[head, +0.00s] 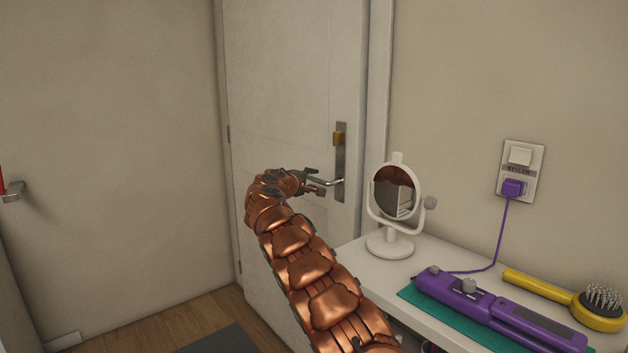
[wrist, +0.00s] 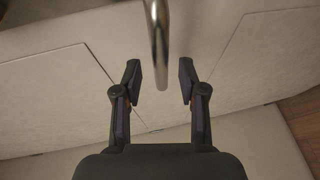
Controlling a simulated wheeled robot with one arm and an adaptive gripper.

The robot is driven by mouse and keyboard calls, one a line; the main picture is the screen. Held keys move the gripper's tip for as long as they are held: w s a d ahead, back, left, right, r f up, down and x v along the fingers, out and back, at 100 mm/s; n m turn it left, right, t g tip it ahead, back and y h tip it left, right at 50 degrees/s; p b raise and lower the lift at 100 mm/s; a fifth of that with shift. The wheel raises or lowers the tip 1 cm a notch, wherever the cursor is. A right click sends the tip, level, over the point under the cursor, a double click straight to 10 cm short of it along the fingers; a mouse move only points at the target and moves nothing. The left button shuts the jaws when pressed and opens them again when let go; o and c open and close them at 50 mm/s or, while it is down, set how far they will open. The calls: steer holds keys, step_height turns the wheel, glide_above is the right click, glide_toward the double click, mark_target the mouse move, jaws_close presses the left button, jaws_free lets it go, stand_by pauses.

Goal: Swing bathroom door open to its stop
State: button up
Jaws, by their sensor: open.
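The bathroom door (head: 281,95) is a pale panelled door and looks shut in its frame in the head view. Its silver lever handle (head: 325,182) sits on a metal plate near the door's right edge, with a brass-coloured piece above it. My gripper (head: 311,182) is at the lever's free end. In the wrist view, my gripper (wrist: 161,82) is open, and the lever (wrist: 158,45) reaches down between its two dark fingers, with a gap on both sides. The door panel (wrist: 60,85) fills the background there.
A white counter (head: 350,252) at right holds a round mirror (head: 391,240), a purple styler (head: 480,308) on a teal mat and a yellow hairbrush (head: 540,287). A purple cord runs to a wall socket (head: 520,170). The wooden floor (head: 145,322) at left has a dark mat (head: 220,341).

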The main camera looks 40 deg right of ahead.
steer(key=shift+x, duration=1.15)
steer(key=shift+f, duration=0.1)
steer(key=shift+c, duration=0.2)
steer(key=shift+s, duration=0.1)
jaws_close()
